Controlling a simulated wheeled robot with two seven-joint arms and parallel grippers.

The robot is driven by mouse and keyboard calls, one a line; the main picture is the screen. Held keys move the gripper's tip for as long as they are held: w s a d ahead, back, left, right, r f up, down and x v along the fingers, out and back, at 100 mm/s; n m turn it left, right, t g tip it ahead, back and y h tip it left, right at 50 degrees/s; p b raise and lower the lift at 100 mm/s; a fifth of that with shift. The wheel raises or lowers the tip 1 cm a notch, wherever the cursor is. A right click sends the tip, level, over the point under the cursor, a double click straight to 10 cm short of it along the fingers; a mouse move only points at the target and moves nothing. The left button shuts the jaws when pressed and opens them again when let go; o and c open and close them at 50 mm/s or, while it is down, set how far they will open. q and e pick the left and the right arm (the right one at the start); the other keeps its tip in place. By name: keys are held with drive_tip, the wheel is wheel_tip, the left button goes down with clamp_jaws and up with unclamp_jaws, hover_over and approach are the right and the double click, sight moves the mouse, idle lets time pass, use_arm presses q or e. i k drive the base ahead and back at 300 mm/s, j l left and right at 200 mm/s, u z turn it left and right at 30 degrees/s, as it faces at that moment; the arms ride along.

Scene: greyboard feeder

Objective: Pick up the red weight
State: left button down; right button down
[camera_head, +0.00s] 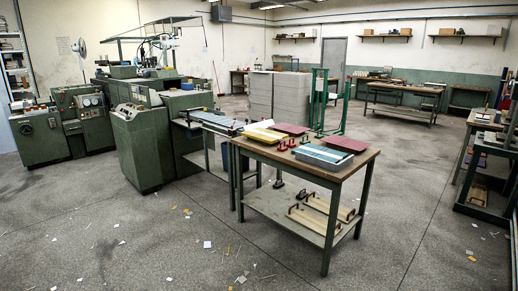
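Several small red items (283,146) stand on the wooden top of the work table (330,175), between the stacks of board. They are too small for me to tell for certain which is the red weight. Neither my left gripper nor my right gripper is in view.
The table also holds a yellow stack (264,136), a blue-grey stack (322,157) and dark red boards (345,144). Its lower shelf (270,205) holds boards with handles. A green machine (143,145) stands left. The floor in front is open, with paper scraps.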

sight(282, 149)
drive_tip(key=i+u, duration=0.15)
drive_tip(key=i, duration=0.4)
drive_tip(key=i+j+u, duration=0.15)
drive_tip(key=i, duration=0.45)
drive_tip(key=i+l+u, duration=0.1)
drive_tip(key=i, duration=0.45)
drive_tip(key=i+l+u, duration=0.15)
drive_tip(key=i, duration=0.4)
drive_tip(key=i+l+u, duration=0.15)
drive_tip(key=i, duration=0.4)
drive_tip(key=i+l+u, duration=0.15)
drive_tip(key=i, duration=0.4)
drive_tip(key=i+j+z, duration=0.2)
drive_tip(key=i, duration=0.2)
drive_tip(key=i+z, duration=0.15)
drive_tip(key=i, duration=0.25)
drive_tip(key=i+j+z, duration=0.2)
drive_tip(key=i, duration=0.2)
